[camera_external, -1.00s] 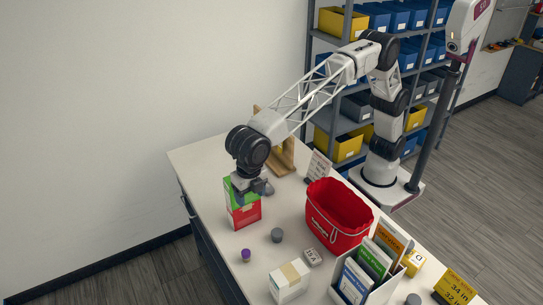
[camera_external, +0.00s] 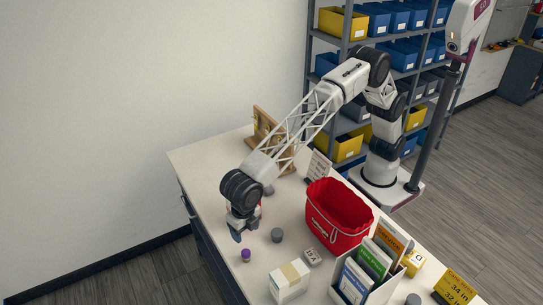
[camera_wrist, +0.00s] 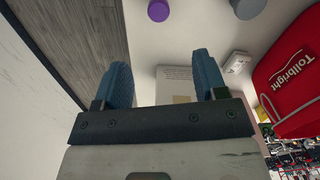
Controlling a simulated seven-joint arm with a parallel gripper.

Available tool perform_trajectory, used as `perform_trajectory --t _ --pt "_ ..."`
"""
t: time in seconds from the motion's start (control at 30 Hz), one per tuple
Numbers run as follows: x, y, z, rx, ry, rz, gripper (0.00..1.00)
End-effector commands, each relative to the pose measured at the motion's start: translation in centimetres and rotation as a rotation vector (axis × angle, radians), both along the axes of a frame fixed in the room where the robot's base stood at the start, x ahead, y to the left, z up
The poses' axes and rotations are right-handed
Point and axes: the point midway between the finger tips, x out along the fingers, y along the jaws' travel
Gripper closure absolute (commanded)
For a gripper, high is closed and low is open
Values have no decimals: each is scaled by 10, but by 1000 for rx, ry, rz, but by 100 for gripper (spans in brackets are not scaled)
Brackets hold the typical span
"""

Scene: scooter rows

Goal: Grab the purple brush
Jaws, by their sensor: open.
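The purple brush (camera_external: 246,254) is a small round purple-topped thing standing on the white table near its front left edge. In the wrist view its purple top (camera_wrist: 158,10) is at the upper edge, beyond the fingertips and roughly between their lines. My gripper (camera_external: 241,231) is above the table just behind the brush, apart from it. Its two blue fingers (camera_wrist: 162,72) are spread with nothing held between them.
A grey round piece (camera_external: 277,235) stands close right of the brush. A white box (camera_external: 289,283) is in front, and a red bucket (camera_external: 337,220) is to the right. A file holder (camera_external: 366,285) stands further right. My arm mostly hides the red and green box.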

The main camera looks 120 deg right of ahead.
Motion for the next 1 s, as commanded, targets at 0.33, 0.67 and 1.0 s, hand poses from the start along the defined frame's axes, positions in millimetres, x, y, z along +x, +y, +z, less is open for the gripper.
perform_trajectory --t 0.33,0.67,1.0 --pt "0 0 -56 0 -1 0 34" --pt "0 0 -58 0 0 0 34" --pt "0 -1 -80 0 0 -1 34"
